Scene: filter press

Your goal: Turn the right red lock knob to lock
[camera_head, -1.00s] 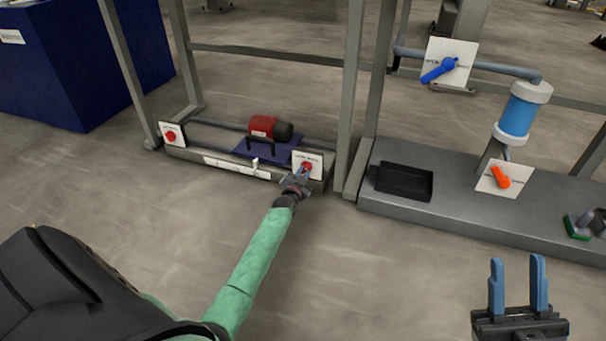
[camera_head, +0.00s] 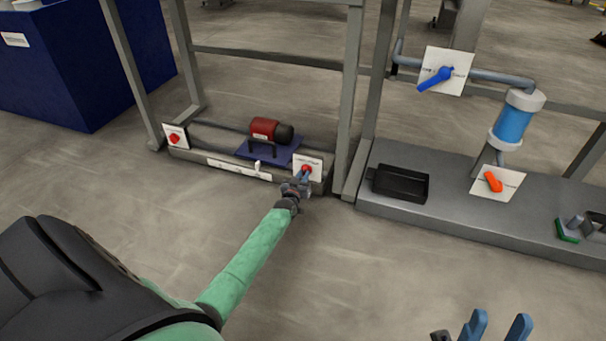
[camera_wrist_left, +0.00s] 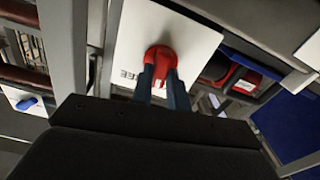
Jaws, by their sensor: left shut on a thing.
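The right red lock knob (camera_head: 306,168) is on a small white plate (camera_head: 314,162) at the right end of the low pump tray. My left gripper (camera_head: 304,176) reaches this knob from the front. In the left wrist view the same red knob (camera_wrist_left: 160,57) sits between the tips of my two blue fingers (camera_wrist_left: 161,78), which are shut on it. The left red knob (camera_head: 174,138) is on its own white plate at the tray's other end. My right gripper (camera_head: 497,328) shows at the bottom edge with its blue fingers apart and nothing between them.
A red and black pump (camera_head: 270,130) on a blue base stands between the knobs. Grey frame posts (camera_head: 350,110) rise beside the right plate. To the right are a black tray (camera_head: 399,183), an orange handle (camera_head: 493,181) and a blue handle (camera_head: 435,78). The floor in front is clear.

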